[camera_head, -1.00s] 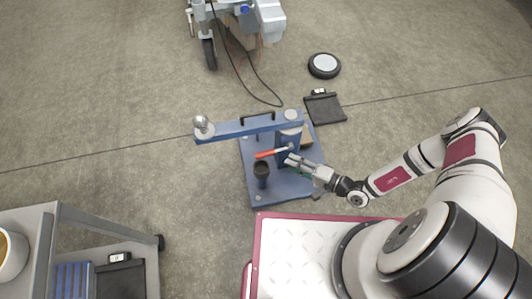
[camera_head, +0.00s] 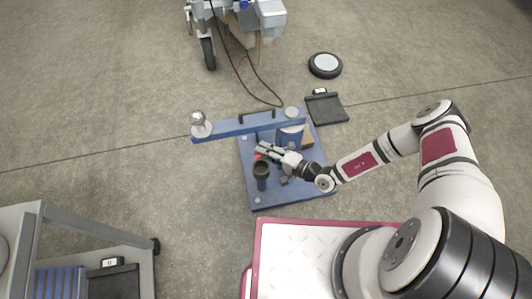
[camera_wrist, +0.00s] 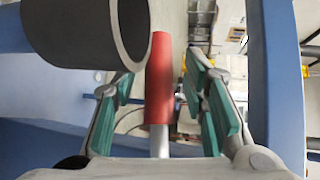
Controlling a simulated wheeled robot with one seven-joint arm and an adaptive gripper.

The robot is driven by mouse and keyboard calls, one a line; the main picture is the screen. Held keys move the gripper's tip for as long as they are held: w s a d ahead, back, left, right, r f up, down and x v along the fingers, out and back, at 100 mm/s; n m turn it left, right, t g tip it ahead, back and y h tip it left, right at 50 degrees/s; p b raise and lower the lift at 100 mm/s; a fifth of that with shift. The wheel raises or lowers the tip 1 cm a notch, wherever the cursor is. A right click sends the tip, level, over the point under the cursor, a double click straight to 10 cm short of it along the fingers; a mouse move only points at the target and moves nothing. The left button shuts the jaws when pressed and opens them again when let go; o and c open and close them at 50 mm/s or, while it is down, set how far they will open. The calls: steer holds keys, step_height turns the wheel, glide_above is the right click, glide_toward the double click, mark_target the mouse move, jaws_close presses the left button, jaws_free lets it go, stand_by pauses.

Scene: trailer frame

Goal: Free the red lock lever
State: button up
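The red lock lever (camera_wrist: 160,80) shows in the wrist view as a red sleeve on a silver rod, between the two green-padded fingers of my gripper (camera_wrist: 163,100). The fingers are apart, with a gap on each side of the lever. In the head view my gripper (camera_head: 264,151) is over the blue base plate (camera_head: 252,188), below the blue arm bar. Only a little of the red lever (camera_head: 259,157) shows there, the rest hidden by my gripper. The lever's pivot is hidden.
The blue arm bar (camera_head: 230,128) with a silver ball runs above the plate. A grey cart (camera_head: 140,258) stands at lower left.

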jaws_close()
steer(key=shift+r+m+y, duration=0.5)
steer(key=shift+r+y, duration=0.1)
steer(key=shift+r, duration=0.1)
jaws_free()
steer(key=shift+s+d, duration=0.1)
